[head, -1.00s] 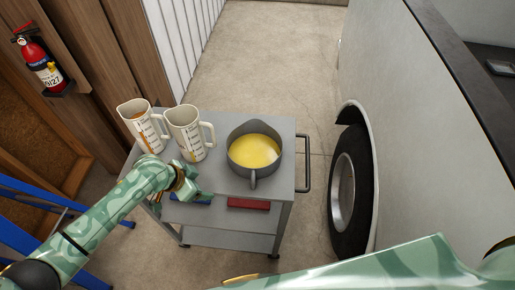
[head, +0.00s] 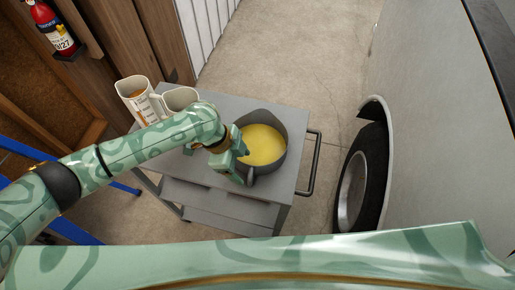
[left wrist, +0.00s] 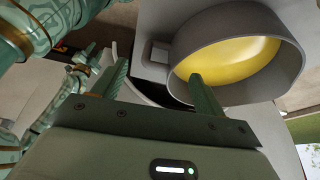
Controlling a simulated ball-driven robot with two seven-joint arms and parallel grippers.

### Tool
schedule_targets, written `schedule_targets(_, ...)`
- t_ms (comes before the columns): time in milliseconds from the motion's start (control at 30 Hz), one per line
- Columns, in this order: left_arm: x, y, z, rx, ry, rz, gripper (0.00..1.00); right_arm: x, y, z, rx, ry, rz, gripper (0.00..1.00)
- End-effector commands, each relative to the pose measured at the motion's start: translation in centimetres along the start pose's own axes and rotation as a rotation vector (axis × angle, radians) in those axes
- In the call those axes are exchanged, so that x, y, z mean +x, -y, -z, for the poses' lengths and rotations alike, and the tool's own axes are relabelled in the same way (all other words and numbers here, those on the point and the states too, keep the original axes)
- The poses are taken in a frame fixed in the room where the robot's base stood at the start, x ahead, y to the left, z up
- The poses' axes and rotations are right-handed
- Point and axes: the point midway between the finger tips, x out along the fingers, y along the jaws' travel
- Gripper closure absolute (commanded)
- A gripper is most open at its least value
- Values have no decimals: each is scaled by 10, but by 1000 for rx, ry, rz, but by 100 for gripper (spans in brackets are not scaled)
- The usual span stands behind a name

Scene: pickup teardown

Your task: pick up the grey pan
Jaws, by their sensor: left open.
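The grey pan (head: 266,168) holds a yellow liquid and stands on the top of a grey cart (head: 235,207). My left gripper (head: 240,168) is open at the near left side of the pan, overlapping its rim in the head view. It hides most of the handle there. In the left wrist view the pan (left wrist: 213,24) fills the upper right. One finger of the left gripper (left wrist: 158,72) overlaps the pan's rim and the other is apart to the left. I cannot tell whether a finger touches the pan. My right gripper is not in view.
Two white measuring jugs, one at the left (head: 133,96) and one partly behind my left arm (head: 180,98), stand on the cart. The cart has a dark handle (head: 313,165) at right. A vehicle wheel (head: 352,190) stands further right. Concrete floor between is clear.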

Motion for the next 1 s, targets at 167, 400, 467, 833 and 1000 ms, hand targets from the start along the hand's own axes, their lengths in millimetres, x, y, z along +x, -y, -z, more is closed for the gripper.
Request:
schedule_targets(167, 20, 0, 0, -1, 0, 1, 28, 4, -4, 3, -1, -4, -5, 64)
schedule_targets(400, 53, -3, 2, -3, 0, -2, 28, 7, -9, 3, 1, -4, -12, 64)
schedule_targets(467, 62, -2, 1, -3, 1, 1, 28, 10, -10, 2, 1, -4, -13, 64)
schedule_targets(833, 72, -2, 1, -2, 1, 3, 36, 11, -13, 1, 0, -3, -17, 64)
schedule_targets(1000, 72, -2, 1, -2, 1, 3, 84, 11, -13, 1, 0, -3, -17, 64)
